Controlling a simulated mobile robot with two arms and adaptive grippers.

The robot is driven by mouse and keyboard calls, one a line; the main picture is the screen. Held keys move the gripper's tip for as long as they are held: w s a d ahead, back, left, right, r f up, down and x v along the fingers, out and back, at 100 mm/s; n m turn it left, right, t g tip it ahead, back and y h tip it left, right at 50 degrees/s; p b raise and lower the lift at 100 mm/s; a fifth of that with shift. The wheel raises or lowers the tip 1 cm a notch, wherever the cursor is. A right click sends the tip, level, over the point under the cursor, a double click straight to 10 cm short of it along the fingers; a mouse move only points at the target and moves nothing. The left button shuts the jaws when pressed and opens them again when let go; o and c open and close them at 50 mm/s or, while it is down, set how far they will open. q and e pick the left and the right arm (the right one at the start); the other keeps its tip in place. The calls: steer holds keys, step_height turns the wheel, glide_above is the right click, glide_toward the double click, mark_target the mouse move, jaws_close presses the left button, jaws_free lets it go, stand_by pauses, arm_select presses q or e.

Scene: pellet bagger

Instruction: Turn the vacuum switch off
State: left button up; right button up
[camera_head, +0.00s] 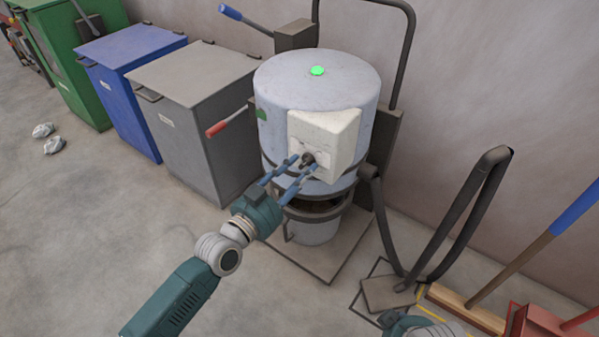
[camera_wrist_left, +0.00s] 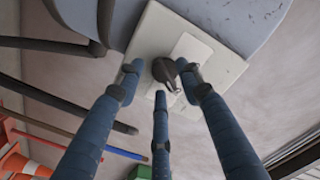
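The vacuum (camera_head: 280,95) is a grey-blue drum with a lit green lamp (camera_head: 317,71) on its lid. A white panel (camera_head: 338,140) on its front carries the dark vacuum switch (camera_head: 308,159), a small rotary knob with a lever. In the left wrist view the switch (camera_wrist_left: 165,71) has its lever pointing down and slightly right. My left gripper (camera_head: 304,163) is open, its blue fingers spread around the knob. Whether any finger touches it, I cannot tell. Only a part of my right gripper's body shows at the bottom edge; its fingers are hidden.
Grey (camera_head: 180,75), blue (camera_head: 124,52) and green (camera_head: 68,40) bins stand left of the vacuum. A dark hose (camera_head: 452,215) loops on its right, with a broom (camera_head: 470,310) beyond. Crumpled scraps (camera_head: 53,145) lie left; the floor in front is clear.

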arm_select(q)
steer(key=shift+w, duration=0.1)
arm_select(e)
steer(key=shift+r, duration=0.1)
arm_select(q)
jaws_close()
steer(key=shift+n, duration=0.3)
steer(key=shift+d+r+n+p, duration=0.15)
steer(key=shift+n+p, duration=0.6)
steer(key=shift+n, duration=2.05)
steer(key=shift+d+r+n+p, duration=0.1)
steer(key=shift+n+p, duration=0.6)
steer(key=shift+n, duration=2.1)
arm_select(e)
step_height(320, 180, down, 10)
steer(key=shift+s+g, duration=0.3)
